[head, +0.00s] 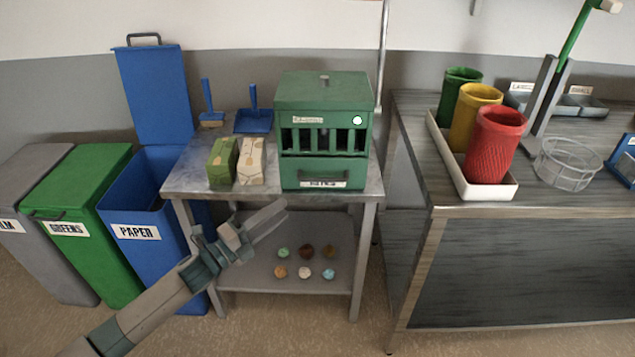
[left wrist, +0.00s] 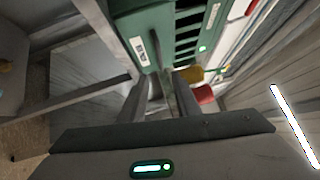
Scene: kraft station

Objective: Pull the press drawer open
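The green press (head: 322,110) stands on a metal table, with a row of dark slots across its front. Its drawer (head: 291,172) is the lower front part, with a dark handle (head: 323,174) and a white label; it looks shut. In the left wrist view the press (left wrist: 172,30) fills the top, with the drawer handle (left wrist: 155,38) near the label. My left gripper (head: 272,215) is in front of the table, below and left of the drawer. In the left wrist view its fingers (left wrist: 160,96) are apart and hold nothing. My right gripper is not in view.
Green and cream cartons (head: 222,162) stand left of the press. Several small round items (head: 304,272) lie on the lower shelf. Bins (head: 140,205) stand at left. A counter (head: 520,230) with coloured cups is at right. The floor in front is clear.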

